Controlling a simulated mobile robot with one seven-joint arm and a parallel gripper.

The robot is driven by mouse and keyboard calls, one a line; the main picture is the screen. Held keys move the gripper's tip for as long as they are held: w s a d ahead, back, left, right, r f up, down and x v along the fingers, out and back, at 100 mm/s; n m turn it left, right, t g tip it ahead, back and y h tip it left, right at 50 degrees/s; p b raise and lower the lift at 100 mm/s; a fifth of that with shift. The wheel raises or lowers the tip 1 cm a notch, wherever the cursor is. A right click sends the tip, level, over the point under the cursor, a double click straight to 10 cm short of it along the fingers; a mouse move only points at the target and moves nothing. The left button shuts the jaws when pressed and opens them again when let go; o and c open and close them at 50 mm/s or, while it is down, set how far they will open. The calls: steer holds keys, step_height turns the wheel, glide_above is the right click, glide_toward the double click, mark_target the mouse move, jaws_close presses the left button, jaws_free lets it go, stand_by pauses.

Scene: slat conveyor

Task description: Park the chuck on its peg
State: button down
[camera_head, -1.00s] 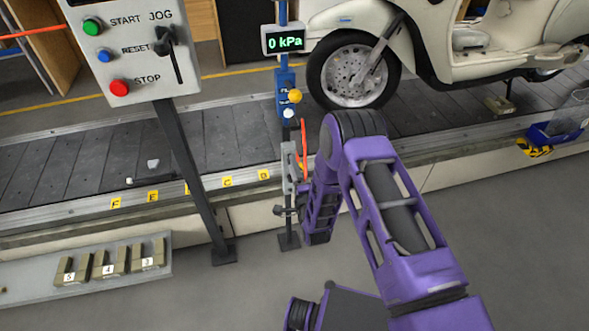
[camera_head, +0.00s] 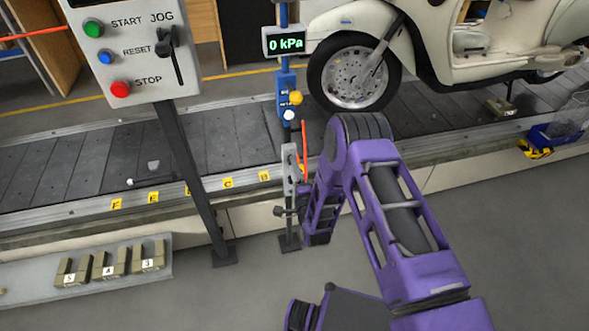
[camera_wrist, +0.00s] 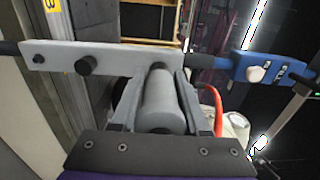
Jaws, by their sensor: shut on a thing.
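The chuck appears in the wrist view as a grey cylinder (camera_wrist: 160,108) between my gripper's (camera_wrist: 158,92) two fingers, which are shut on it. Its far end meets a flat grey plate (camera_wrist: 112,62) on the post. A short dark peg (camera_wrist: 87,66) stands out from the plate, left of the chuck.
A red hose (camera_wrist: 215,105) curves close to the right finger. A blue valve unit (camera_head: 286,90) with a "0 kPa" display (camera_head: 284,42) is above the plate. The control panel (camera_head: 135,55) stands left, the conveyor (camera_head: 75,165) runs behind, and a scooter (camera_head: 440,45) sits on it.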

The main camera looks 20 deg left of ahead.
steer(key=shift+w+a, duration=0.35)
steer(key=shift+w, duration=0.15)
steer(key=shift+c, duration=1.6)
jaws_free()
steer(key=shift+s+d, duration=0.1)
steer(key=p+v, duration=0.1)
steer(key=v, duration=1.6)
steer(key=shift+p, duration=0.3)
